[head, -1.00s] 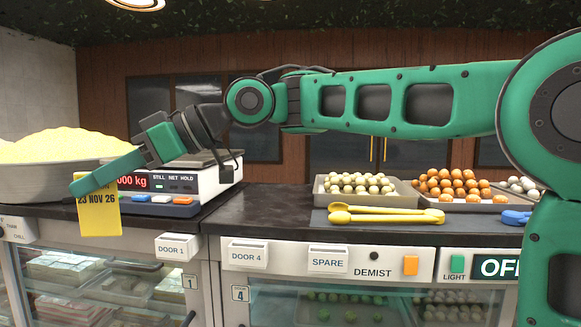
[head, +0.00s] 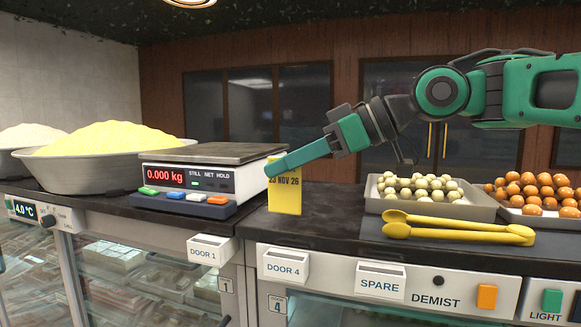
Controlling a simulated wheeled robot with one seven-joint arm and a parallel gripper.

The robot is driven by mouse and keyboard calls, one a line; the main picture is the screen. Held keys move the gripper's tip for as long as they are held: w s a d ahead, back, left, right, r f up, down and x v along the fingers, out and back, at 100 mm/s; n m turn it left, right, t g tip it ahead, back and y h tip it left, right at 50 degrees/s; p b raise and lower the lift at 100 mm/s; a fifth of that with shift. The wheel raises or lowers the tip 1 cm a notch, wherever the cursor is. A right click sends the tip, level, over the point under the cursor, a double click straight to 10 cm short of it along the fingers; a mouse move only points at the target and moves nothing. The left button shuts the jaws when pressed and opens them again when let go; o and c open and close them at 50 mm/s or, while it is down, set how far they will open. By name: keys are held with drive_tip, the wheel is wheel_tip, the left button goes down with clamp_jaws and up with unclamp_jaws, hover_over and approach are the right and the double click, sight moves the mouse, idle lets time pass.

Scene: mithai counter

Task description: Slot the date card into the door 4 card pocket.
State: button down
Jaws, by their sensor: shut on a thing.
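The yellow date card (head: 285,197), printed 23 NOV 26, hangs upright from my gripper (head: 276,169). The green fingers are shut on its top edge. In the head view the card shows in front of the dark counter top, just right of the scale. The door 4 card pocket (head: 284,266) is a white holder on the counter's front panel, below the card in the picture. The card appears apart from it, with a gap between the card's lower edge and the pocket's top.
Similar white pockets marked DOOR 1 (head: 209,249) and SPARE (head: 380,280) flank the door 4 pocket. A scale (head: 192,178) stands left of the card. Yellow tongs (head: 455,229) and trays of round sweets (head: 430,205) are to the right.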

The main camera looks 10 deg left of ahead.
sight(285, 206)
drive_tip(key=shift+f, duration=0.15)
drive_tip(key=shift+f, duration=3.45)
drive_tip(key=shift+s+f, duration=0.15)
drive_tip(key=shift+f, duration=2.1)
drive_tip(key=c, duration=1.5)
unclamp_jaws()
drive_tip(key=shift+d, duration=0.1)
drive_tip(key=shift+c, duration=0.2)
drive_tip(key=shift+r, duration=0.15)
drive_tip(key=shift+c, duration=0.2)
